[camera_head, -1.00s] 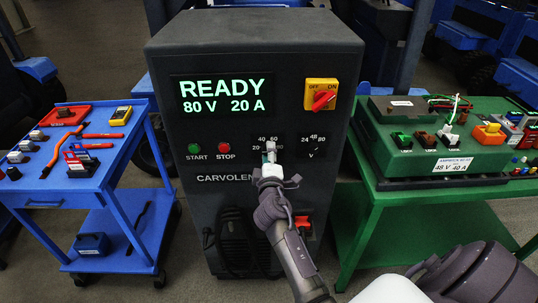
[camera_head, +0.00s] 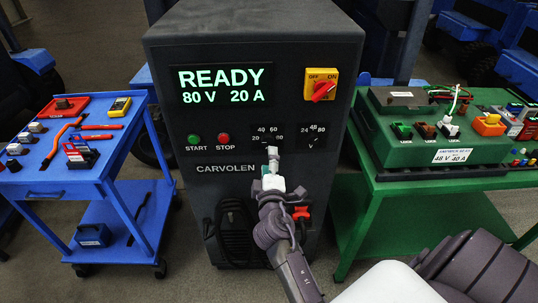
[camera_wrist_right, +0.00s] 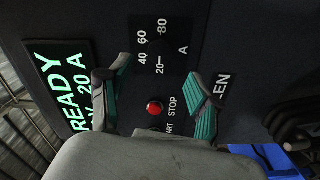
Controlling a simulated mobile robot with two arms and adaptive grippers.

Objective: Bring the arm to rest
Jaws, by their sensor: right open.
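My right gripper (camera_head: 271,158) is in front of the dark charger cabinet (camera_head: 212,165), just below the amp dial (camera_head: 268,138). In the right wrist view its two fingers (camera_wrist_right: 160,80) stand apart with nothing between them; the amp dial markings (camera_wrist_right: 163,45) and the red STOP button (camera_wrist_right: 155,107) show behind the gap. The charger display (camera_head: 222,88) reads READY, 80 V, 20 A. The red rotary switch (camera_head: 323,90) sits on a yellow plate at the upper right of the panel. My left gripper is not in view.
A blue cart (camera_head: 75,185) with tools stands at the left. A green bench (camera_head: 372,205) with a green battery unit (camera_head: 440,150) stands at the right. A volt dial (camera_head: 312,135) is beside the amp dial. A coiled dark cable (camera_head: 235,225) hangs low on the cabinet.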

